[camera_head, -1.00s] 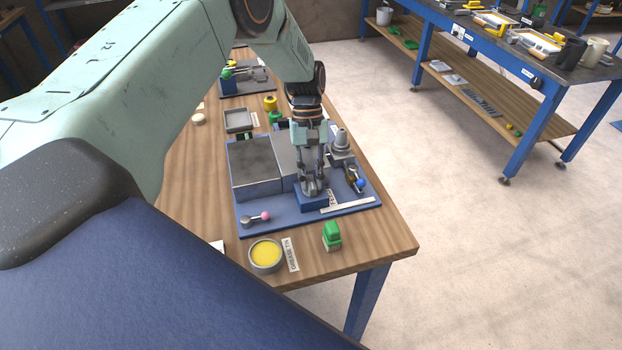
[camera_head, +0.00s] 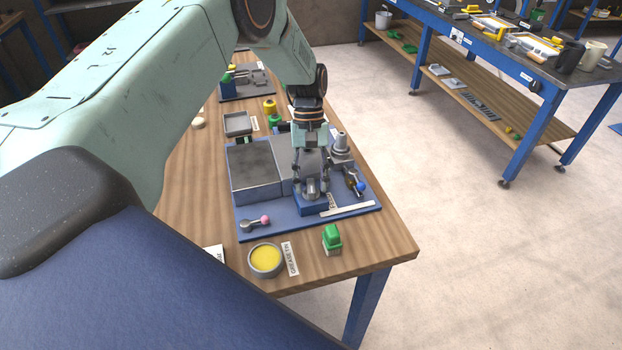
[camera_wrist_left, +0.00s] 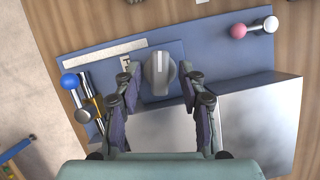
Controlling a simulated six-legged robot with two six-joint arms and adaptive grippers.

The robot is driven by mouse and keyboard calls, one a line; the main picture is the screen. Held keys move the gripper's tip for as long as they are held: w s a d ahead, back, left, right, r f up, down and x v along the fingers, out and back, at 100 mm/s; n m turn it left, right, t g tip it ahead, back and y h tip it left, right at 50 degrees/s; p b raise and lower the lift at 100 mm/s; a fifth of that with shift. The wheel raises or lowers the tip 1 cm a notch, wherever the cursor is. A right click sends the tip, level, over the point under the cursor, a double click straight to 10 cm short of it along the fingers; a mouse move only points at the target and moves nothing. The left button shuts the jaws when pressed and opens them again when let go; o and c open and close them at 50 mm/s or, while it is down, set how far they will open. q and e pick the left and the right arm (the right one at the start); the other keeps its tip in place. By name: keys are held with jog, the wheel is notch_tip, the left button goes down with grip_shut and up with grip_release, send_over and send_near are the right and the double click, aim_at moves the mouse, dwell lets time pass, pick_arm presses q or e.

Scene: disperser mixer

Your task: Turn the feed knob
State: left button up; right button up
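The feed knob (camera_head: 312,188) is a grey round knob on a blue block on the machine's blue base plate. In the left wrist view the knob (camera_wrist_left: 159,73) shows a pale line running nearly straight up and down the picture. My left gripper (camera_head: 311,186) points down over the knob. In the left wrist view its fingers (camera_wrist_left: 162,78) stand apart, one on each side of the knob, with a small gap showing on both sides. The gripper is open and holds nothing. My right gripper is not in view.
A lever with a blue ball (camera_head: 360,187) and a stepped grey post (camera_head: 342,148) stand close right of the gripper. A pink-ball lever (camera_head: 264,220), a yellow grease tin (camera_head: 266,259) and a green brush (camera_head: 332,239) lie nearer. A grey box (camera_head: 254,171) is left.

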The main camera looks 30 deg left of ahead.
pick_arm(q)
jog(key=v, duration=1.2)
dwell(0.5)
